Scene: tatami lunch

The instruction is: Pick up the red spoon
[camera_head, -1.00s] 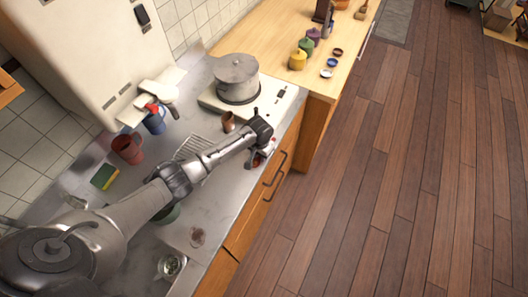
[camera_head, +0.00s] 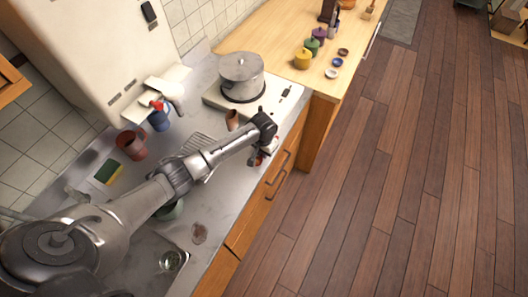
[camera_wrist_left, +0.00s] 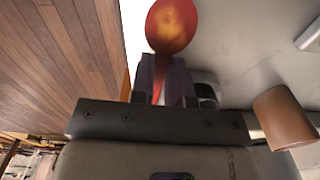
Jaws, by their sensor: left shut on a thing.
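The red spoon (camera_wrist_left: 172,25) shows in the left wrist view, its rounded red and orange bowl sticking out past the fingers. My left gripper (camera_wrist_left: 165,82) is shut on the spoon's handle, which runs down between the fingers. In the head view my left gripper (camera_head: 258,158) is over the front edge of the steel counter, beside the stove, and mostly hidden by my arm. A small red patch shows by it. My right gripper is not in view.
A brown cup (camera_head: 232,120) stands close behind the gripper; it also shows in the left wrist view (camera_wrist_left: 283,118). A grey pot (camera_head: 242,78) sits on the stove. A red mug (camera_head: 131,145), blue mug (camera_head: 159,121) and sponge (camera_head: 108,173) stand left. Floor on the right is clear.

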